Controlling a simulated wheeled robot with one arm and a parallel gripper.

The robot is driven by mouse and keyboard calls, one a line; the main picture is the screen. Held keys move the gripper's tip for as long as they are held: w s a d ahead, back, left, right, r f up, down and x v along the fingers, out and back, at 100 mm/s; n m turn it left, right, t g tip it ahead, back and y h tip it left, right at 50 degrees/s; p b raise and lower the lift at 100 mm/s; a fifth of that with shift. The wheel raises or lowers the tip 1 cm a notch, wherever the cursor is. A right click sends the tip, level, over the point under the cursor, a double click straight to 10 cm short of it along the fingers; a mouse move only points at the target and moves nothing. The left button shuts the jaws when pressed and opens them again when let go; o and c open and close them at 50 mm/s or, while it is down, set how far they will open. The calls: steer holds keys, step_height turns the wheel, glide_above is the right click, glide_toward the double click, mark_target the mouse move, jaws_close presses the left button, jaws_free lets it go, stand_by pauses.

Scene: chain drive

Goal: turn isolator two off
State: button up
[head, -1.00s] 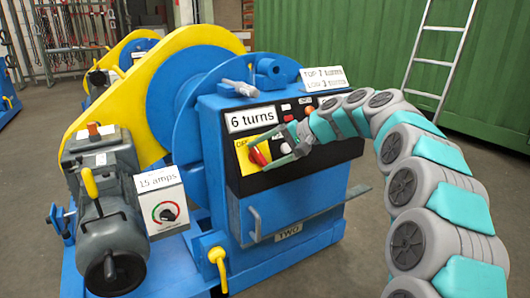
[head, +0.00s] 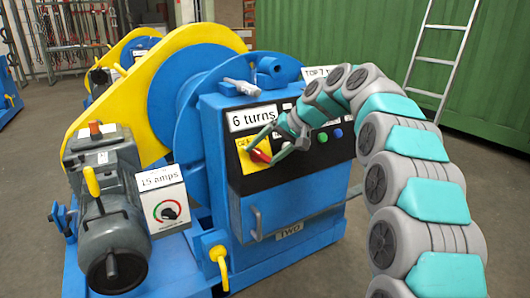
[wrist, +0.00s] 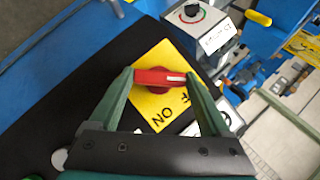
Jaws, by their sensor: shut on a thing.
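Isolator two is a red handle (wrist: 160,77) on a yellow plate (wrist: 150,105) lettered ON and with a partly covered OFF. My gripper (head: 262,148) reaches in from the right. In the wrist view my gripper (wrist: 160,80) has one green finger on each end of the handle and is shut on it. The handle lies level across the wrist picture, at a slant to the plate's edges, with a white mark near its right end. In the head view the red handle (head: 260,156) is partly hidden by the fingers.
A "6 turns" sign (head: 252,119) is just above the plate. Green and blue buttons (head: 337,133) are to its right on the panel. A grey motor (head: 105,190) and a "15 amps" box (head: 160,205) stand at the left. A ladder (head: 440,60) leans at the back right.

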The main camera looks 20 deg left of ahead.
steer(key=o, duration=1.2)
steer(key=v, duration=0.7)
steer(key=shift+d+r, duration=0.25)
steer(key=shift+r, duration=0.05)
